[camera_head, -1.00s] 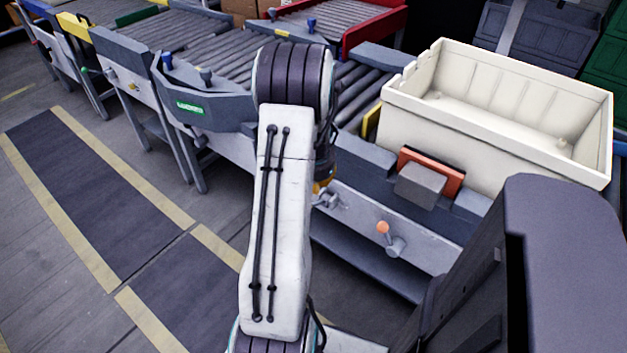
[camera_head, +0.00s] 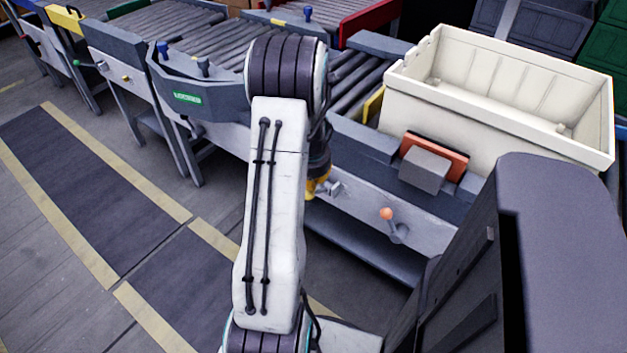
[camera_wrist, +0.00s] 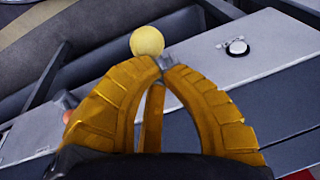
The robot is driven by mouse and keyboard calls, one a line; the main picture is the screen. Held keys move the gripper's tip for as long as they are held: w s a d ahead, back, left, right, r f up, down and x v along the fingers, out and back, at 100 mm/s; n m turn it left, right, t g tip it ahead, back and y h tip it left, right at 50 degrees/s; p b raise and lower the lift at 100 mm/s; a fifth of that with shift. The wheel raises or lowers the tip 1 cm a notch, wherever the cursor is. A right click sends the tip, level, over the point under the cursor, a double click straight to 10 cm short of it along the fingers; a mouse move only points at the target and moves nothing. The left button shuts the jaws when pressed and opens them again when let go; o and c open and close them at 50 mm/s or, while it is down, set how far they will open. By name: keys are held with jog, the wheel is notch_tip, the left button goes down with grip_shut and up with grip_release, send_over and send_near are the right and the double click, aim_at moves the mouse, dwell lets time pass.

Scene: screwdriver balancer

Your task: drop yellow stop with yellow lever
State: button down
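The yellow stop (camera_head: 373,106) shows as a narrow yellow plate at the rollers, beside the left end of the cream crate; its lower part is hidden. In the wrist view the yellow lever's round knob (camera_wrist: 147,40) is just beyond my fingertips, slightly left of them. My gripper (camera_wrist: 163,65) has its two yellow fingers drawn together at the tips, with a small grey part right behind them. I see no knob between the fingers. In the head view my gripper (camera_head: 316,188) is partly behind my arm, close to the conveyor's side panel, and hides the knob.
The cream crate (camera_head: 500,110) sits on the conveyor behind an orange stop (camera_head: 435,155). An orange-knobbed lever (camera_head: 387,213) sticks out of the side panel to the right. Other roller conveyors (camera_head: 190,45) stand at the left and back. The floor at left is clear.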

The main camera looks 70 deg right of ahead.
jog(key=shift+w+a+f+b, duration=0.15)
jog(key=shift+a+f+b, duration=0.4)
jog(key=shift+b, duration=0.4)
jog(key=f+b, duration=0.1)
jog(key=a+f+b, duration=0.1)
jog(key=b, duration=0.1)
jog(key=shift+w+a, duration=0.2)
notch_tip(320, 180, down, 12)
jog(key=a+b, duration=0.2)
jog(key=b, duration=0.8)
jog(key=shift+w+r+b, duration=0.15)
jog(key=shift+w+b, duration=0.2)
jog(key=shift+b, duration=0.05)
jog(key=shift+r, duration=0.1)
